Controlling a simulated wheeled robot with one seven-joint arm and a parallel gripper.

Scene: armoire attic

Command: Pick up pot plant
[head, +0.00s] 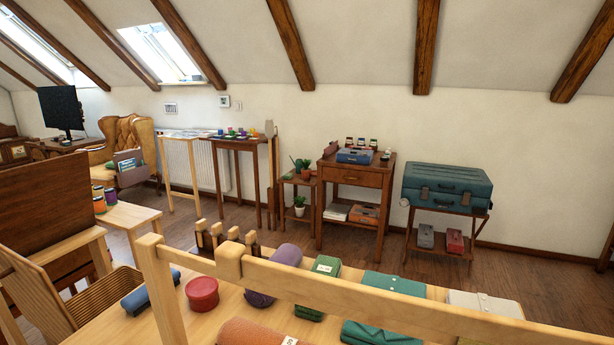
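Two pot plants show in the head view on a small two-level wooden stand against the far wall. The upper pot plant (303,168) has green leaves and a reddish-brown pot and sits on the stand's top. The lower pot plant (299,206) has green leaves and a pale pot and sits on the shelf below. The small wooden stand (287,181) is just left of a wooden cabinet. My gripper is not in view, so I cannot see where it is relative to the plants.
A wooden rail (330,295) crosses the foreground before a table (225,318) of rolls and boxes. The wooden cabinet (353,172) and a teal suitcase (445,187) on a stand are right of the plants. Open wooden floor (350,255) lies between the table and far-wall furniture.

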